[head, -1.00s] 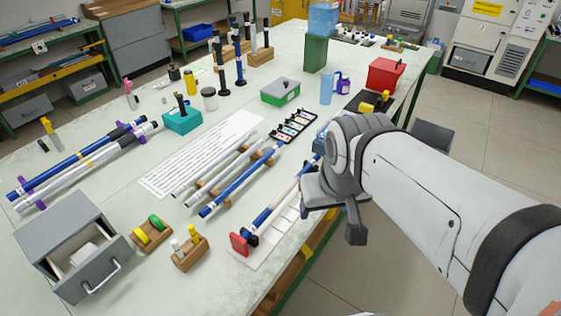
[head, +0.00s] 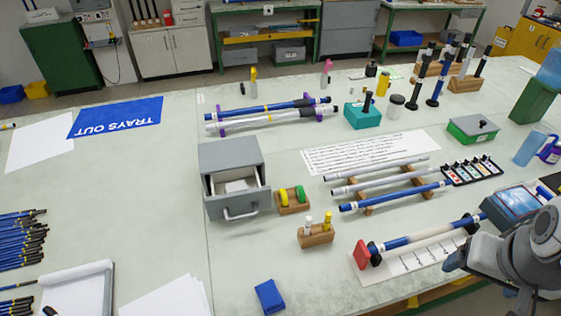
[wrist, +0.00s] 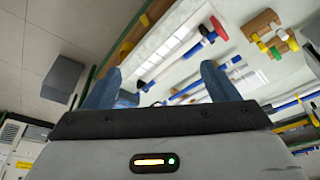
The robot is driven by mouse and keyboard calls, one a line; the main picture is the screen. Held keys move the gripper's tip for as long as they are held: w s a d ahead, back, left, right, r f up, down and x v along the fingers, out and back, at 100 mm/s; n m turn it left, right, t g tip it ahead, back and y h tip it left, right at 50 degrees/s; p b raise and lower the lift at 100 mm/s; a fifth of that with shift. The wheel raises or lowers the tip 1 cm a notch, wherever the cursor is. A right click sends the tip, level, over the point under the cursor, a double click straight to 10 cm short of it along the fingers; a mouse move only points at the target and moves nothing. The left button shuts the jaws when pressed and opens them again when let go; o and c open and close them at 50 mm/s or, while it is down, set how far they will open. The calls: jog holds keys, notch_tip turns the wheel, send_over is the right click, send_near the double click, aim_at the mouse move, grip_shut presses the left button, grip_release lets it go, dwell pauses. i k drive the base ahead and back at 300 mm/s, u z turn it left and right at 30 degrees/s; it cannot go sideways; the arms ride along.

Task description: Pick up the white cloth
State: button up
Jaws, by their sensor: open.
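A grey drawer box (head: 231,160) stands on the bench near the middle of the head view, its drawer partly open toward the front. A small white folded thing (head: 237,186), which looks like the white cloth, lies inside the drawer. The drawer walls hide part of it. My gripper (wrist: 160,78) is open and empty in the wrist view. In the head view it is at the lower right edge, well to the right of the drawer. I cannot make out the cloth in the wrist view.
A fixture with a blue and white rod and red end (head: 362,254) lies left of my gripper. Wooden blocks with green and yellow (head: 292,199) and white and yellow pieces (head: 316,234) stand right of the drawer. A blue folded item (head: 270,297) lies in front.

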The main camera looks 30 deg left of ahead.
aim_at(241, 185)
jog(key=u, duration=0.65)
jog(key=k, duration=1.05)
jog(key=u, duration=0.8)
jog(key=i, duration=1)
